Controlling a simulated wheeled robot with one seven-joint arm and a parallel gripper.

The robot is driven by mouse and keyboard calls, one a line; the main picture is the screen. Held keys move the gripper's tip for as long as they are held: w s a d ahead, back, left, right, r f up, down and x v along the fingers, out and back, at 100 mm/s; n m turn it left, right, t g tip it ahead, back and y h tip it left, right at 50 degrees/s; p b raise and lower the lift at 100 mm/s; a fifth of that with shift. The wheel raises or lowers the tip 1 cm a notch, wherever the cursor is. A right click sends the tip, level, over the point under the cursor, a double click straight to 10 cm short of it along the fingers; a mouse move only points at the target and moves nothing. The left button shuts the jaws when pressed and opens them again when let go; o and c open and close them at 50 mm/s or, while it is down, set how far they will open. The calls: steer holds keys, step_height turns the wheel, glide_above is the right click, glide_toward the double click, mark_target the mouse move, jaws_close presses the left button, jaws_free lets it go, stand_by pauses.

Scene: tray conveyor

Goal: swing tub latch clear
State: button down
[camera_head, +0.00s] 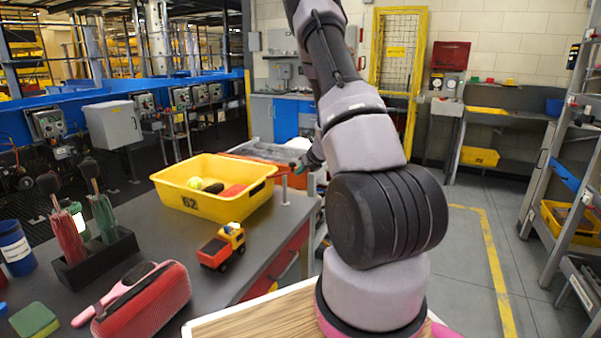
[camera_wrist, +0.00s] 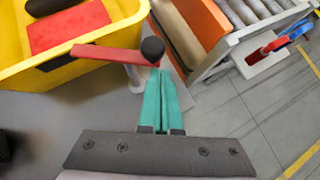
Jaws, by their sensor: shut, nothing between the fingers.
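The yellow tub (camera_head: 185,205), marked 62, stands on the grey counter; its corner also shows in the wrist view (camera_wrist: 52,68). The latch is a red bar (camera_wrist: 105,53) with a black knob (camera_wrist: 152,49) at its right end, on a short pale post (camera_wrist: 135,80). In the wrist view the bar's left part lies across the tub's rim. My gripper (camera_wrist: 160,74) has its teal fingers shut and empty, tips close by the knob. I cannot tell whether they touch it. In the head view my gripper (camera_head: 304,165) is small, beyond the tub's right end.
A toy truck (camera_head: 223,246) stands on the counter in front of the tub. A red case (camera_head: 150,300), a brush holder (camera_head: 95,260) and a blue cup (camera_head: 15,248) are at the left.

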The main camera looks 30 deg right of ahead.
steer(key=shift+w+d, duration=0.1)
steer(key=w+n+y, duration=0.1)
steer(key=n+y, duration=0.1)
steer(key=w+n+g+y, duration=0.1)
steer(key=n, duration=0.2)
steer(key=shift+w+d+y, duration=0.35)
steer(key=shift+d+y, duration=0.05)
steer(key=shift+w, duration=0.15)
stand_by(0.4)
steer(key=shift+d, duration=0.1)
